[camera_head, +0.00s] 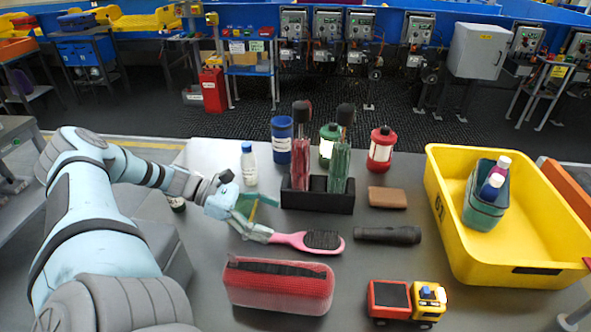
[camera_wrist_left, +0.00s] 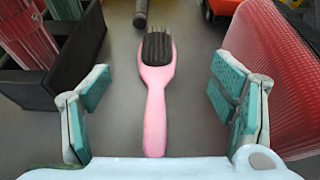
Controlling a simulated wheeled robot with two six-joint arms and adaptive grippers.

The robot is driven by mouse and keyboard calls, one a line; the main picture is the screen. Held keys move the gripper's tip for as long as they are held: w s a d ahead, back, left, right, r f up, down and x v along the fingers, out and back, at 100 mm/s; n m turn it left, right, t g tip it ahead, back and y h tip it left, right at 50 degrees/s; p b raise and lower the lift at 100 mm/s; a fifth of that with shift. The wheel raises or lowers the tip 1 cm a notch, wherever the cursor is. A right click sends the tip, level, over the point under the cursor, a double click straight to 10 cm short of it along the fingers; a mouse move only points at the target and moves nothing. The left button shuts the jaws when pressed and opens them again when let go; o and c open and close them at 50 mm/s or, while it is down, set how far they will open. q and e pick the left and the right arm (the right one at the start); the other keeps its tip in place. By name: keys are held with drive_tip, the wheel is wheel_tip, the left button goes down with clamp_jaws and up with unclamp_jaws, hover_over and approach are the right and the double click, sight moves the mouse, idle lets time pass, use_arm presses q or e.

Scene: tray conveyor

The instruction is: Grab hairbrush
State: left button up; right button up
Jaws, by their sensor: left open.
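A pink hairbrush (camera_head: 308,241) with dark bristles lies flat on the grey table, bristles up. In the left wrist view the hairbrush (camera_wrist_left: 155,85) lies between the two finger pads, its handle pointing toward the gripper. My left gripper (camera_head: 258,216) is open at the handle end of the brush in the head view. In the wrist view the left gripper (camera_wrist_left: 157,108) has its teal pads wide apart on either side of the handle, with clear gaps and no contact. My right gripper is not in view.
A black holder (camera_head: 318,200) with bottles stands behind the brush. A red pencil case (camera_head: 278,286) lies in front. A dark flashlight (camera_head: 388,235) lies right of the brush head. A toy truck (camera_head: 407,302) and yellow bin (camera_head: 480,268) are farther right.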

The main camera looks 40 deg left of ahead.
sight(316, 234)
use_arm(q)
drive_tip(key=b+x, duration=0.1)
drive_tip(key=x, duration=0.1)
drive_tip(key=b+x, duration=0.2)
drive_tip(key=x, duration=0.1)
drive_tip(key=b+x, duration=0.2)
drive_tip(key=x, duration=0.1)
drive_tip(key=shift+f, duration=0.3)
drive_tip(key=b+x, duration=0.2)
drive_tip(key=b, duration=0.1)
drive_tip(key=b+x, duration=0.2)
drive_tip(key=b, duration=0.1)
drive_tip(key=shift+w+f, duration=0.25)
drive_tip(key=shift+f, duration=0.1)
drive_tip(key=shift+w+d, duration=0.25)
drive_tip(key=shift+r, duration=0.25)
drive_tip(key=c, duration=1.6)
drive_tip(key=shift+o, duration=0.2)
